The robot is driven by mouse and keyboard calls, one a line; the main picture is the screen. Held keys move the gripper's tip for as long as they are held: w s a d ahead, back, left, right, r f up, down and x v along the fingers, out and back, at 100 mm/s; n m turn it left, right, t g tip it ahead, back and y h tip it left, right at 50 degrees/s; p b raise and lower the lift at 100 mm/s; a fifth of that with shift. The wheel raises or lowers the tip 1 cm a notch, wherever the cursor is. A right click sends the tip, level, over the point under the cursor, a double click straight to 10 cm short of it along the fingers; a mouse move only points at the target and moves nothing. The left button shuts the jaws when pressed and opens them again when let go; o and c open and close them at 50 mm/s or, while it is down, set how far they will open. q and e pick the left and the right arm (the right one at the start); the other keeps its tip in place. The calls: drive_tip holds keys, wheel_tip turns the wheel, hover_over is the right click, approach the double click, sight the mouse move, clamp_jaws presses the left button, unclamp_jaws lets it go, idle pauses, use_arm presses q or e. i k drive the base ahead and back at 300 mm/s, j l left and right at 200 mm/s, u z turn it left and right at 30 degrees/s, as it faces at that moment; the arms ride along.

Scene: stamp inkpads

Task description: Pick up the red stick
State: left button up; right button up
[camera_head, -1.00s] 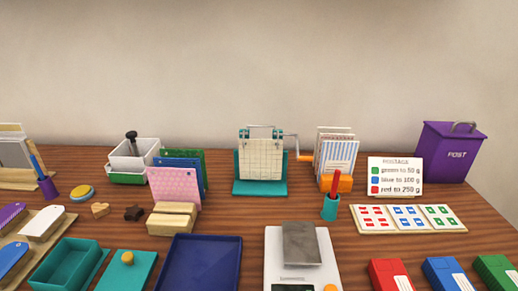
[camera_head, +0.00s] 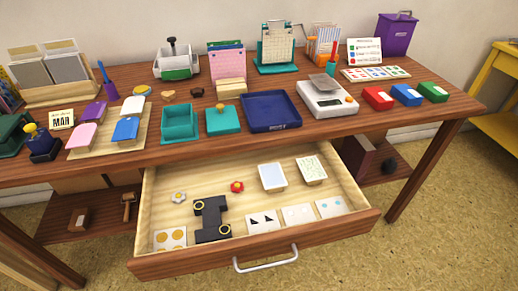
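The red stick (camera_head: 333,60) stands upright in a small teal cup (camera_head: 331,72) at the back right of the wooden table. Its lower part is hidden inside the cup. The cup stands between a white rack of cards with an orange base (camera_head: 323,46) and the white postage sign (camera_head: 364,51). Neither of my grippers is in view, and nothing touches the stick.
An open drawer (camera_head: 364,222) juts out from the table's front, holding cards, two small flowers and a dark piece. A white scale (camera_head: 318,106), a navy tray (camera_head: 271,124) and red, blue and green boxes (camera_head: 407,95) stand before the cup.

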sight(335, 43)
drive_tip(key=i+l, duration=1.1)
drive_tip(key=i, duration=0.15)
drive_tip(key=i+l+u, duration=0.2)
drive_tip(key=u, duration=0.15)
drive_tip(key=i+l+u, duration=0.7)
drive_tip(key=k+j, duration=0.1)
